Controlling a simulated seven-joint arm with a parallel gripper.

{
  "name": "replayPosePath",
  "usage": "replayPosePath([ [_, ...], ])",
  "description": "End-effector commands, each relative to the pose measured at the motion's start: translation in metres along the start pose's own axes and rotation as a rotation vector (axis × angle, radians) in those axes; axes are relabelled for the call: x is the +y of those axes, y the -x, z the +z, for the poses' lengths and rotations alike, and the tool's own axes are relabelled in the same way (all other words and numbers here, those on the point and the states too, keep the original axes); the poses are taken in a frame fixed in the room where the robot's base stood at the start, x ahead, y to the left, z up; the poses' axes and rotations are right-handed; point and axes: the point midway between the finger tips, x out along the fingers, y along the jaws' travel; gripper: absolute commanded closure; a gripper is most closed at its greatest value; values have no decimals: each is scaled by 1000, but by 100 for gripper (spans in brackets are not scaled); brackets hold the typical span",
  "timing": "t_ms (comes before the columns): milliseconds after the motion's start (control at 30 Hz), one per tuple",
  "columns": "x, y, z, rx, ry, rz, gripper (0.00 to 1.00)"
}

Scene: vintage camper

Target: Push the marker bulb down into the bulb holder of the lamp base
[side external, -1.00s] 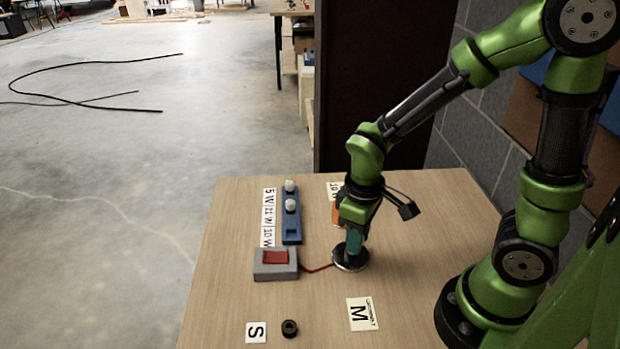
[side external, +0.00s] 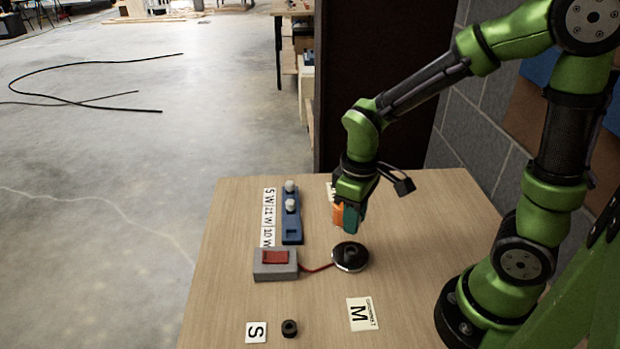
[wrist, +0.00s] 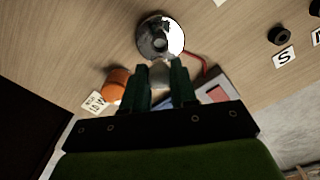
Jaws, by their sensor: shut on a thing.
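The lamp base (side external: 350,257) is a round dark disc with a shiny top, on the table beside the grey switch box. It also shows in the wrist view (wrist: 150,37), where its dark middle part is the bulb holder; I cannot make out the opening. My gripper (side external: 353,226) points down a little above the base, apart from it. In the wrist view my gripper (wrist: 166,78) is shut on a pale bulb (wrist: 159,74), seemingly the marker bulb. The bulb is hidden in the side view.
A grey box with a red switch (side external: 275,263) joins the base by a red cord. A blue rack (side external: 291,231) holds two white bulbs and has an empty slot. An orange object (side external: 338,214) stands close behind my fingers. A black ring (side external: 289,328) lies in front.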

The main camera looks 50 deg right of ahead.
Motion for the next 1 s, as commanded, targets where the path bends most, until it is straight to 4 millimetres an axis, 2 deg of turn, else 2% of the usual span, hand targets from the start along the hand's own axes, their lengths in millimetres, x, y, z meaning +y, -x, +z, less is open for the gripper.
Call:
replayPosePath([
  [500, 0, -43, 0, -3, 0, -1, 100],
  [1000, 0, -50, 0, 0, 0, 0, 100],
])
